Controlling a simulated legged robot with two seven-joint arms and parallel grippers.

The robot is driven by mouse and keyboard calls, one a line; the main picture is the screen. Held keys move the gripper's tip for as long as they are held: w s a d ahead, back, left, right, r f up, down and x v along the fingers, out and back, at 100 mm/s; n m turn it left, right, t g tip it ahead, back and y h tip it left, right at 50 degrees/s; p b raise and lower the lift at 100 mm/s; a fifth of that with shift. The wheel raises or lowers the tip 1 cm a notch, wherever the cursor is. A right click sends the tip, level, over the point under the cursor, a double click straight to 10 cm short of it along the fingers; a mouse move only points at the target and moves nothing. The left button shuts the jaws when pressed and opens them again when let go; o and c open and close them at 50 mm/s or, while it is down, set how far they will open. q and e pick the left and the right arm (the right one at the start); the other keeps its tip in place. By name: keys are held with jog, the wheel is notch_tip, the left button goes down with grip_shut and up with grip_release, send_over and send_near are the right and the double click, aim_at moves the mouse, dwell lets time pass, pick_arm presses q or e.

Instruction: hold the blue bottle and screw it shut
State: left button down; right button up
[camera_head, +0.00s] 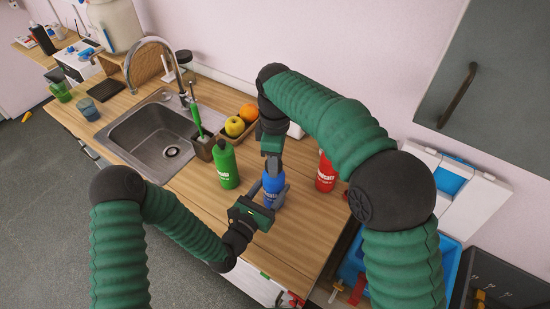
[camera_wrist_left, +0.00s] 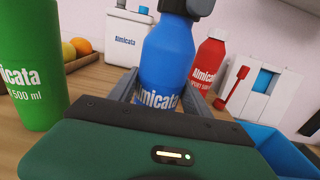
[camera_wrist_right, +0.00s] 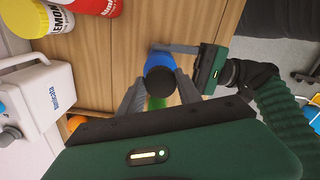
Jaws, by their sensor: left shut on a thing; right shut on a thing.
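The blue bottle (camera_head: 271,188) stands upright on the wooden counter, and it fills the middle of the left wrist view (camera_wrist_left: 166,62). My left gripper (camera_head: 269,196) comes in from the front, low down, and is shut around the bottle's body. My right gripper (camera_head: 273,167) reaches down from above and is shut on the bottle's top. A dark cap (camera_wrist_right: 160,80) shows between its fingers in the right wrist view, on top of the bottle. The thread under the cap is hidden, so I cannot tell how tight it sits.
A green bottle (camera_head: 226,167) stands to the left and a red bottle (camera_head: 326,172) to the right. Behind are a fruit box with an apple (camera_head: 234,127) and an orange (camera_head: 249,113). The sink (camera_head: 158,138) is at left, and a blue crate (camera_head: 446,262) is at right.

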jog(key=shift+f, duration=0.25)
jog(key=m, duration=0.6)
jog(key=shift+s+a+m, duration=0.15)
jog(key=shift+m, duration=0.25)
jog(key=m, duration=0.6)
jog(key=shift+a+m, duration=0.15)
jog(key=shift+m, duration=0.15)
jog(key=m, duration=0.6)
jog(key=shift+a, duration=0.15)
jog(key=m, duration=0.3)
jog(key=shift+a, duration=0.1)
pick_arm(q)
jog(key=shift+s+d, duration=0.1)
pick_arm(e)
jog(key=m, duration=0.5)
jog(key=shift+w, duration=0.2)
jog(key=shift+a, duration=0.1)
